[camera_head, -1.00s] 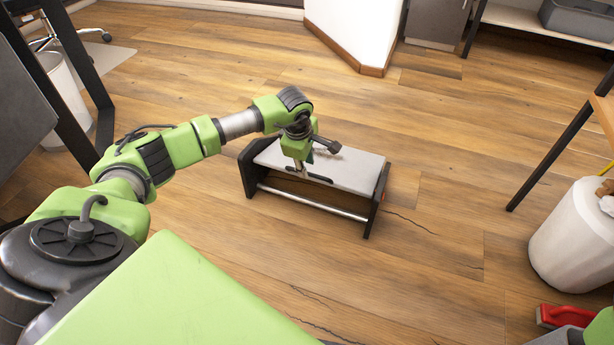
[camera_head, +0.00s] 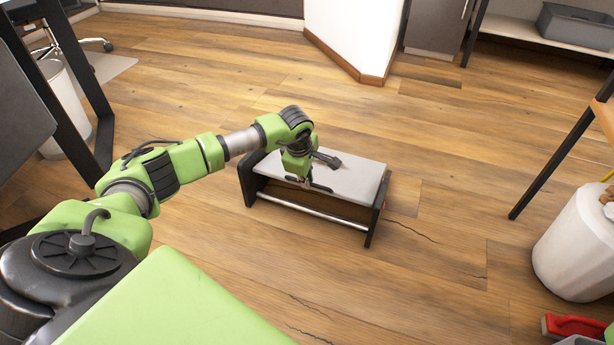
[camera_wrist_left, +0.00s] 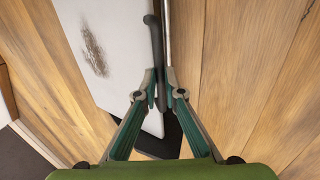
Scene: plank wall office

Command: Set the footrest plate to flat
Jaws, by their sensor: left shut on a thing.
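The footrest has a pale grey plate (camera_head: 352,180) between two dark side panels, with a metal bar (camera_head: 310,211) low across its front. It stands on the wood floor in the middle of the head view. The plate looks near level, but I cannot tell its exact tilt. My left gripper (camera_head: 305,184) is at the plate's front edge. In the left wrist view the fingertips (camera_wrist_left: 161,80) are shut on a dark handle (camera_wrist_left: 155,42) along the edge of the plate (camera_wrist_left: 105,35), which bears a dark smudge. My right gripper is not in view.
A table leg (camera_head: 72,85) and a white bin (camera_head: 62,105) stand at the left. A white cylindrical container (camera_head: 580,245) and a red object (camera_head: 575,325) are at the right. A white wall corner (camera_head: 350,35) is behind. Floor around the footrest is clear.

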